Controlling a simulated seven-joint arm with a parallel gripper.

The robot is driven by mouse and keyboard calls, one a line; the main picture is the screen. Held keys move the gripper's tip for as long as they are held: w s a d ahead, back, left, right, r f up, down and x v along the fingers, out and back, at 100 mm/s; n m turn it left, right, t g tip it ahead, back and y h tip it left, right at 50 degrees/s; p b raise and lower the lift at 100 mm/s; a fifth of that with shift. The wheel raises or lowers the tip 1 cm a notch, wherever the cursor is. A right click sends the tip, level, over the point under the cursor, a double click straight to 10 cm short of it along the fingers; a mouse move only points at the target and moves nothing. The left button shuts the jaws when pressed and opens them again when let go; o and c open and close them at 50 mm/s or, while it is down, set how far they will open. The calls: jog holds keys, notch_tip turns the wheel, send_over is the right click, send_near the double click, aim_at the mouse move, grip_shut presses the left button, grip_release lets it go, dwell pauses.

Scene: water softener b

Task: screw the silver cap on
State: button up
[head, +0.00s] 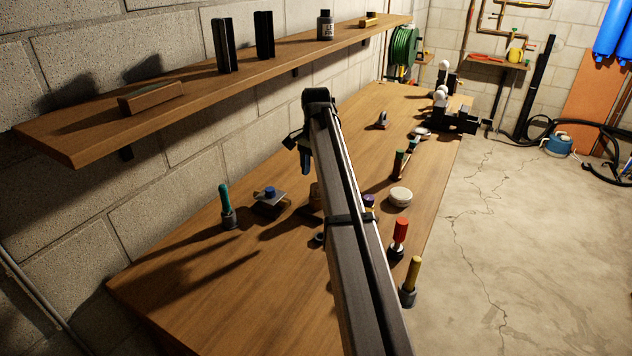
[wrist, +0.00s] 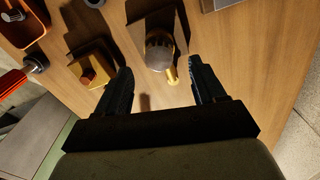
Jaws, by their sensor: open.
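In the wrist view, a round silver-grey piece (wrist: 158,48), which looks like the silver cap, sits at a dark square block (wrist: 140,25) on the bench. A small brass-coloured part (wrist: 172,76) shows at its near edge. I cannot tell whether the cap is seated on a thread. My gripper (wrist: 160,66) is open, with one finger on each side of the silver piece in this view and no visible contact. In the head view, my gripper (head: 305,155) points down over the bench; I cannot clearly pick out the cap there.
A brass-coloured block (wrist: 95,70) stands left of my left finger. The wooden bench (head: 190,290) also holds a teal-handled tool (head: 227,208), a blue-knobbed fixture (head: 270,193), a white round piece (head: 400,196), and red-handled (head: 401,232) and yellow-handled (head: 413,275) tools. A shelf (head: 200,98) runs along the wall.

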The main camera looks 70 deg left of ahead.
notch_tip(320, 180, up, 9)
dwell(0.3)
